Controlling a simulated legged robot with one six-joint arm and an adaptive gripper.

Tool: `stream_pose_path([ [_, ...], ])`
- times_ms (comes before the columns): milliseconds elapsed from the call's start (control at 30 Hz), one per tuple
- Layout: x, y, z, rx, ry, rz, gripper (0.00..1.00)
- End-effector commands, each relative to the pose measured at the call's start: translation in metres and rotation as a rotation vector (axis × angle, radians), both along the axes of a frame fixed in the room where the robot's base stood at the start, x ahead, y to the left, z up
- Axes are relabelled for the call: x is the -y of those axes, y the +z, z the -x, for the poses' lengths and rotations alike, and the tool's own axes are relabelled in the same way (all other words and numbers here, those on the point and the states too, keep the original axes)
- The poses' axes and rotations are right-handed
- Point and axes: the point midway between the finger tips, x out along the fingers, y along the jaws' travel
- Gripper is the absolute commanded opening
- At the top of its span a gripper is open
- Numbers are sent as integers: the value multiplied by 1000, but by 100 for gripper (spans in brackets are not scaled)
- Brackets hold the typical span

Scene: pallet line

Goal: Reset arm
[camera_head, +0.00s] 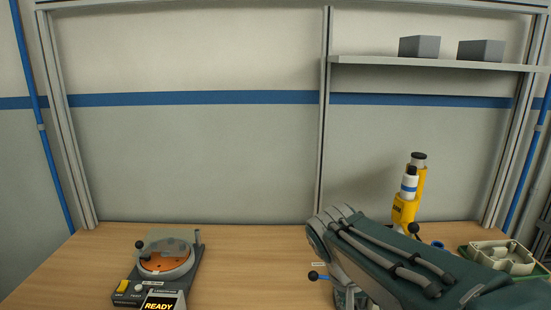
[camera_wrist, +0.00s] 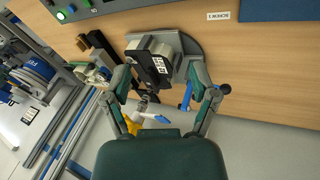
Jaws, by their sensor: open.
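My arm (camera_head: 400,262) reaches in from the bottom right of the head view, low over the bench, and hides part of it. My gripper (camera_wrist: 160,82) shows in the wrist view with its two fingers spread apart. A dark device with a white square label (camera_wrist: 157,65) appears beyond and between the fingers, on the bench side. I cannot tell how far it is from them. No object is clearly held.
A device with a round orange plate (camera_head: 165,260) and a READY display (camera_head: 160,304) stands at left on the wooden bench (camera_head: 250,262). A yellow and white upright tool (camera_head: 408,190) stands behind my arm. A cream tray (camera_head: 502,257) sits at far right.

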Motion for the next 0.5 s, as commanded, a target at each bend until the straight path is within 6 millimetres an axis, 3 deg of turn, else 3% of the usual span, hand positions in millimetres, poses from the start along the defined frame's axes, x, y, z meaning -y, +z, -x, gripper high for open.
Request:
stream_pose_path([
  [500, 3, -1, 91, 189, 213, -245, 75],
])
